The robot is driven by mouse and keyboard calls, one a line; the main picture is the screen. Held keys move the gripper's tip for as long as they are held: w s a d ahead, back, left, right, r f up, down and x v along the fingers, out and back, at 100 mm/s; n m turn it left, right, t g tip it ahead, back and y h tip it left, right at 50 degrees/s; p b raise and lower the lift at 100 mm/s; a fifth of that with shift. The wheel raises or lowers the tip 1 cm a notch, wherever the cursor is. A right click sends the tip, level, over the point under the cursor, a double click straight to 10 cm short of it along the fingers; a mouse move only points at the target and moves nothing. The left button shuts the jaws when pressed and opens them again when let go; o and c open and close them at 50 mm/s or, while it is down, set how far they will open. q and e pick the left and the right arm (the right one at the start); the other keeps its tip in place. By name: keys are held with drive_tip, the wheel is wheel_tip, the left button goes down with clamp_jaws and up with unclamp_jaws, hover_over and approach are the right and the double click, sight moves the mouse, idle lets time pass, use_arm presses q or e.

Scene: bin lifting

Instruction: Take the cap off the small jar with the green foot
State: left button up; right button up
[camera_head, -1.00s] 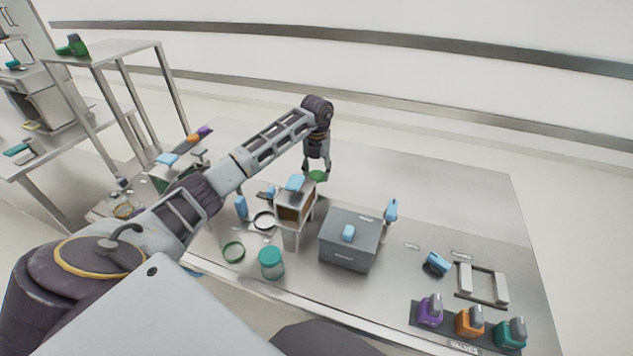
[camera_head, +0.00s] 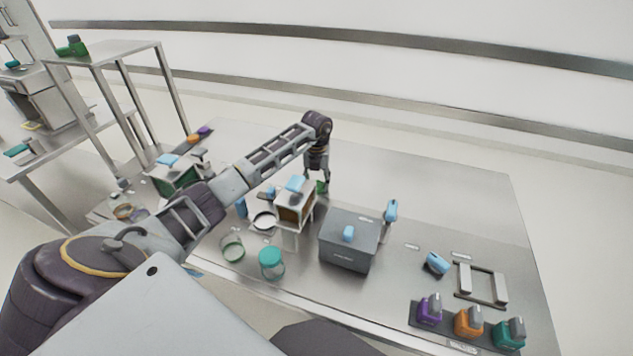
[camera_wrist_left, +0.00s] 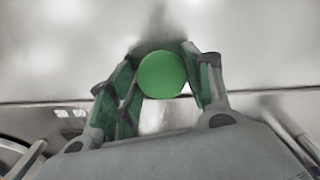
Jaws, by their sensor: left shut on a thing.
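My left gripper (camera_head: 320,187) is shut on a green round cap (camera_head: 323,187), low over the table behind the small wooden-fronted box. In the left wrist view the cap (camera_wrist_left: 162,75) shows as a green disc between the two fingertips (camera_wrist_left: 165,78). Whether it touches the table is unclear. A small clear jar with a green foot (camera_head: 232,247) stands at the table's front left, apart from the gripper, and no cap shows on it. Beside it stands a clear jar with a teal cap (camera_head: 271,262). My right gripper is out of view.
The wooden-fronted box on a stand (camera_head: 294,205) and a grey box with a blue handle (camera_head: 348,240) stand in front of the gripper. Purple, orange and teal valves (camera_head: 468,322) are at front right. The table's back right (camera_head: 430,195) is clear.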

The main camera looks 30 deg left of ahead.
use_arm(q)
drive_tip(key=shift+f, duration=0.1)
drive_tip(key=o, duration=1)
drive_tip(key=shift+o, duration=0.7)
